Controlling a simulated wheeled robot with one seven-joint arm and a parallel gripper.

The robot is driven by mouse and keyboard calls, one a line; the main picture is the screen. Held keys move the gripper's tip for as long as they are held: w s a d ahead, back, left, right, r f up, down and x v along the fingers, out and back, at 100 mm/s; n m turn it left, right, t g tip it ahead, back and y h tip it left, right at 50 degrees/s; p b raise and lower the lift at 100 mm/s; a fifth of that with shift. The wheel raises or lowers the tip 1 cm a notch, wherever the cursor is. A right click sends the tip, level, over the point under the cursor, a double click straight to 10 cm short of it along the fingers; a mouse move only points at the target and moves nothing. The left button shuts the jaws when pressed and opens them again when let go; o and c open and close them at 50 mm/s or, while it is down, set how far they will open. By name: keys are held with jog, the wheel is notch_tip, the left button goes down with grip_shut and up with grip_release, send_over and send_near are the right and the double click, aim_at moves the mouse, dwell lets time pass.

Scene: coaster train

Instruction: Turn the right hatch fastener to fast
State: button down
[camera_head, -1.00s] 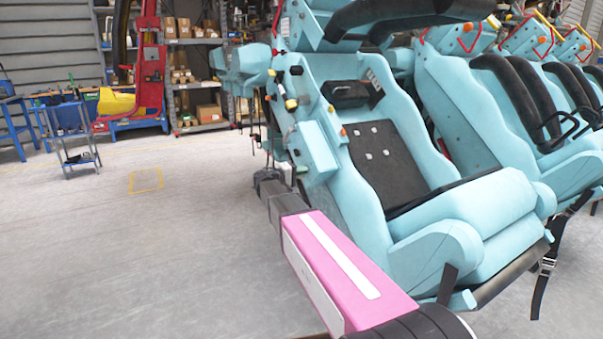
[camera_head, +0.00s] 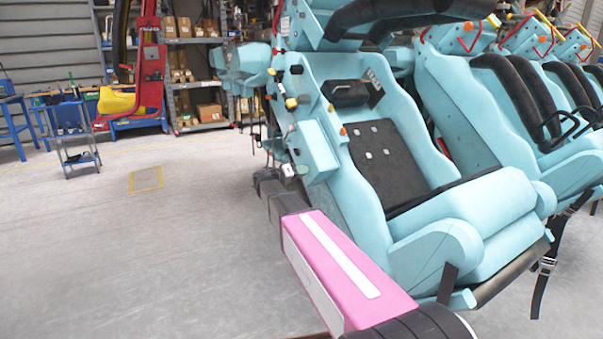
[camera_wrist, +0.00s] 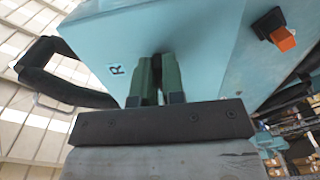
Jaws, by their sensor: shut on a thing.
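A teal box-like housing (camera_wrist: 100,40) fills the upper middle of the wrist view. The fingertips are not clear there.
A black fitting with an orange block (camera_wrist: 284,39) is right of the fingers. A black padded bar (camera_wrist: 52,78) is at left. The teal seat (camera_head: 440,230) stands right of my arm. The floor (camera_head: 130,250) at left is clear; a small trolley (camera_head: 78,150) stands farther back.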

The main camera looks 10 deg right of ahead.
dwell(0.3)
jog(key=c, duration=1.2)
grip_release()
jog(key=v, duration=1.1)
jog(key=s+d+f+n+g+y, duration=0.25)
jog(key=s+d+f+y, duration=0.25)
jog(key=s+f, duration=0.45)
jog(key=s+d+f+n+g+y, duration=0.1)
jog(key=s+d+f+g+y, duration=0.2)
jog(key=s+d+f+y, duration=0.5)
jog(key=s+a+f+y, duration=0.1)
jog(key=s+f, duration=0.1)
jog(key=s, duration=0.1)
jog(key=s+a+f+y, duration=0.1)
jog(key=s+a+f, duration=0.1)
jog(key=s+f, duration=0.1)
jog(key=s+a+f+n+y, duration=0.1)
jog(key=s+a+f+y, duration=0.1)
jog(key=s, duration=0.2)
jog(key=shift+f+g, duration=0.25)
jog(key=shift+f, duration=0.15)
